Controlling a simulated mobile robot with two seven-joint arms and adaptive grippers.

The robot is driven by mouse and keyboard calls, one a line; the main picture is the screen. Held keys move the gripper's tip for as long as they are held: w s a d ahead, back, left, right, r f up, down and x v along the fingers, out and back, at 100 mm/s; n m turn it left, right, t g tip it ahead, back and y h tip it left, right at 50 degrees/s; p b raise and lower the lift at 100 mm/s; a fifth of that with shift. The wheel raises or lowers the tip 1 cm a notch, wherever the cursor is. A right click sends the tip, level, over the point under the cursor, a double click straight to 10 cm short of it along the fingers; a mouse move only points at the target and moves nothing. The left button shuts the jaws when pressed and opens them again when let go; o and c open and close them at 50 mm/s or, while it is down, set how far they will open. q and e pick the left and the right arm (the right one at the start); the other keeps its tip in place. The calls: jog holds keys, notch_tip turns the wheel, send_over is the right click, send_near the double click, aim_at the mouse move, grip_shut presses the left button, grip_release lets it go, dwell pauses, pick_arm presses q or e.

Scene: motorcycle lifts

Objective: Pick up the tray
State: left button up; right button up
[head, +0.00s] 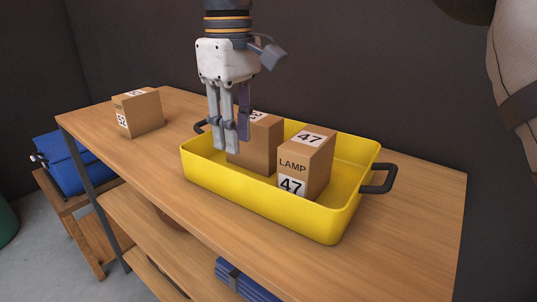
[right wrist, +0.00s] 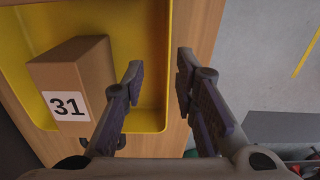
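The yellow tray (head: 310,222) stands on the wooden table, with a black handle (head: 378,179) at its right end and another (head: 200,126) at its left end. Inside it are a LAMP box marked 47 (head: 312,160) and a second carton (head: 262,145), partly hidden by my gripper. My right gripper (head: 231,146) points down over the left part of the tray. In the right wrist view its fingers (right wrist: 160,62) are apart, with the tray's rim (right wrist: 168,60) between them in the picture; I cannot tell if they touch it. A carton marked 31 (right wrist: 75,75) shows there inside the tray. My left gripper is not in view.
Another carton (head: 138,113) stands on the table (head: 150,160) left of the tray. The table top between them is clear. A dark wall (head: 400,80) rises close behind. Blue items (head: 65,165) sit on a low wooden stand at the left.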

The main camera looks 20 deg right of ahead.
aim_at(245, 206)
jog(key=f, duration=0.3)
jog(key=s+f, duration=0.1)
jog(key=f, duration=0.2)
jog(key=s+f, duration=0.1)
jog(key=f, duration=0.3)
jog(key=shift+s+d+f+p, duration=0.15)
jog(key=shift+s+p, duration=0.1)
jog(key=shift+p, duration=0.15)
jog(key=shift+f, duration=0.2)
jog(key=shift+w, duration=0.1)
grip_shut()
